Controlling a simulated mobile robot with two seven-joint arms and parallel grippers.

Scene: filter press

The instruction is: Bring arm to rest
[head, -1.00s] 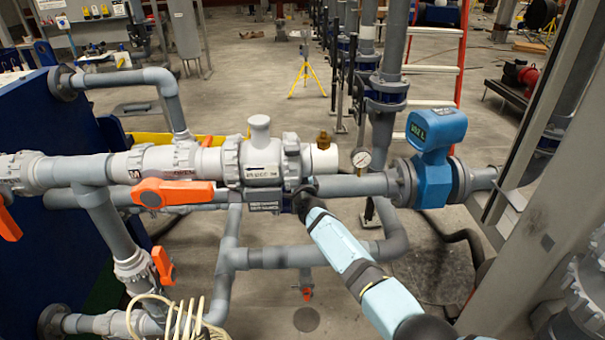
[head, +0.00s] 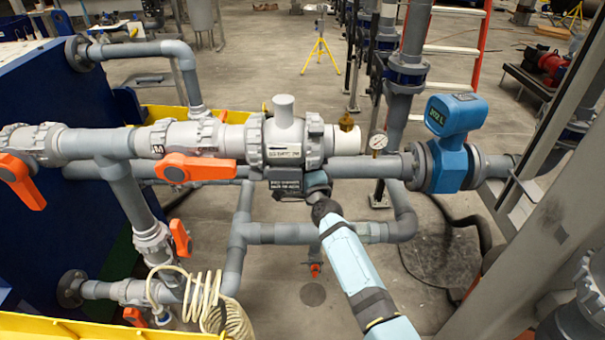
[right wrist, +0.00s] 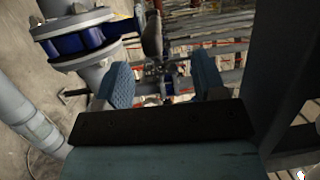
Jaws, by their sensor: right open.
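My right arm (head: 352,262) comes in from the bottom right in the head view and reaches up to the pipework. A grey pipe with a blue flange (right wrist: 82,42) stands beyond the left finger. My left gripper is in neither view.
Orange valve handles (head: 196,168) stick out from the grey pipes. A coiled cream hose (head: 205,300) hangs at lower left. A metal post (head: 545,190) stands at right. Floor (head: 310,268) shows below.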

